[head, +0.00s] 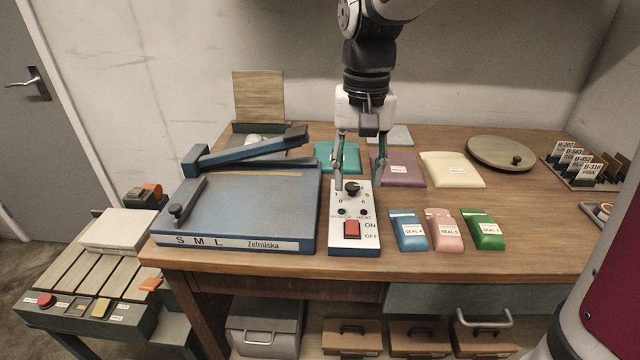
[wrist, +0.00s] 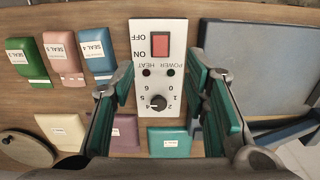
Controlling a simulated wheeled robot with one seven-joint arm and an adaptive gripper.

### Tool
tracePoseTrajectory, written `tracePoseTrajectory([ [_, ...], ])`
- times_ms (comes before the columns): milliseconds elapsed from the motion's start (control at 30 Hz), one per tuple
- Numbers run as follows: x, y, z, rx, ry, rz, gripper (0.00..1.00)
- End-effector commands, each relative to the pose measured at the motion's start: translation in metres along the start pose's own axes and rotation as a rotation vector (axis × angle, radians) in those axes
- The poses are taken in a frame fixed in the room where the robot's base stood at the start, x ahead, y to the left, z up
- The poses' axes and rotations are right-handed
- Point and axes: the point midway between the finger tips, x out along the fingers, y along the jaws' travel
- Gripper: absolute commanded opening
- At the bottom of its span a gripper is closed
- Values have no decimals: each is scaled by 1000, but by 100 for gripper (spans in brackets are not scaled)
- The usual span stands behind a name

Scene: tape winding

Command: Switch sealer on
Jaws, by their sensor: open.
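The sealer (head: 235,205) is a blue flat bed with a raised blue lever arm, on the wooden table left of centre. Its white control box (head: 340,240) stands beside it, with a red rocker switch (head: 352,229) marked ON and OFF, a black dial (head: 352,188) and two small dark lamps marked POWER and HEAT. The wrist view also shows the switch (wrist: 160,44) and the dial (wrist: 158,102). My gripper (head: 361,184) is open and empty above the dial end of the box. In the wrist view its fingers flank the dial, with the switch beyond them.
Blue, pink and green sealed packets (head: 445,230) lie right of the box. Teal, purple and cream pouches (head: 452,170) lie behind. A round wooden turntable (head: 500,152) and a card rack (head: 588,165) stand at right. The table front at right is clear.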

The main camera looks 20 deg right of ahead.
Motion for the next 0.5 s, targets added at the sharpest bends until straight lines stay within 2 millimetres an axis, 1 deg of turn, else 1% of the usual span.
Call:
tracePoseTrajectory([
  [33,10,0,1,0,-5,2,42],
  [300,64,0,1,0,-5,2,42],
  [500,98,1,1,-1,-4,2,42],
])
